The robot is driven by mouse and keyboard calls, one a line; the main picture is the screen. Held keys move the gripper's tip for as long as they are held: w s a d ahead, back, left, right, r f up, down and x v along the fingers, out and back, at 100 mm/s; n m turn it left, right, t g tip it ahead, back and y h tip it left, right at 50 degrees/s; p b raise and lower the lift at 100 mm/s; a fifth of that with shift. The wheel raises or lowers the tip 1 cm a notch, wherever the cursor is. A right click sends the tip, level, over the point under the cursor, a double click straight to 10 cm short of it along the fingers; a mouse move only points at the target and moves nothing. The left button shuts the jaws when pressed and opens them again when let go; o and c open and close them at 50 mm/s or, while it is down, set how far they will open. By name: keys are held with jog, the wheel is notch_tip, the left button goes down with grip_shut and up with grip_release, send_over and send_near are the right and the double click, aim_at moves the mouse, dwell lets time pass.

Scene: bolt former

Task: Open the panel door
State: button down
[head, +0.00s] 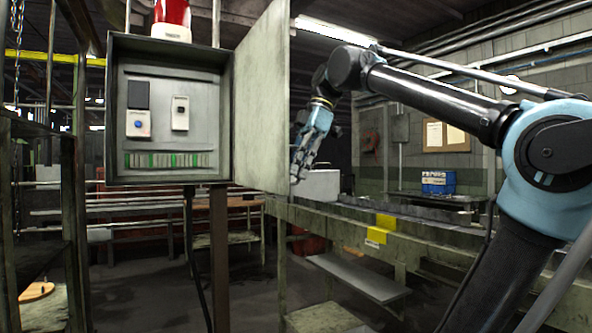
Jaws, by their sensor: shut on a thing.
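The panel door (262,100) is a pale grey-green sheet, hinged on the right side of the electrical box (116,110). It stands swung wide open, so the inside of the box shows, with switches and a row of green and white terminals. My gripper (294,179) is at the free right edge of the door, partly behind it. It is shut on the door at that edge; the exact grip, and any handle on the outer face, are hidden.
A red beacon (173,14) stands on top of the box. A long green rail (415,235) with a yellow bracket (385,222) runs below and right of my gripper. A dark post (219,260) supports the box. A blue crate (437,183) sits on a back table.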

jog(key=c, duration=2)
grip_release()
jog(key=v, duration=1.2)
jog(key=w+d+f+m+t, duration=0.1)
jog(key=d+f+m, duration=0.2)
jog(key=f, duration=0.5)
jog(key=w+d+f+m+t, duration=0.1)
jog(key=w+d+f+m, duration=0.1)
jog(key=f+m, duration=0.35)
jog(key=s+d+f+m+h, duration=0.1)
jog(key=s+d+f+m, duration=0.2)
jog(key=f, duration=1.2)
jog(key=s+d+f+m+t+h, duration=0.1)
jog(key=s+d+f+m, duration=0.2)
jog(key=f, duration=1.3)
jog(key=s+d+f+m+t+h, duration=0.1)
jog(key=d+f+m, duration=0.7)
jog(key=f, duration=0.8)
jog(key=shift+s+m+h, duration=0.45)
jog(key=shift+s+h, duration=0.05)
jog(key=shift+s, duration=0.45)
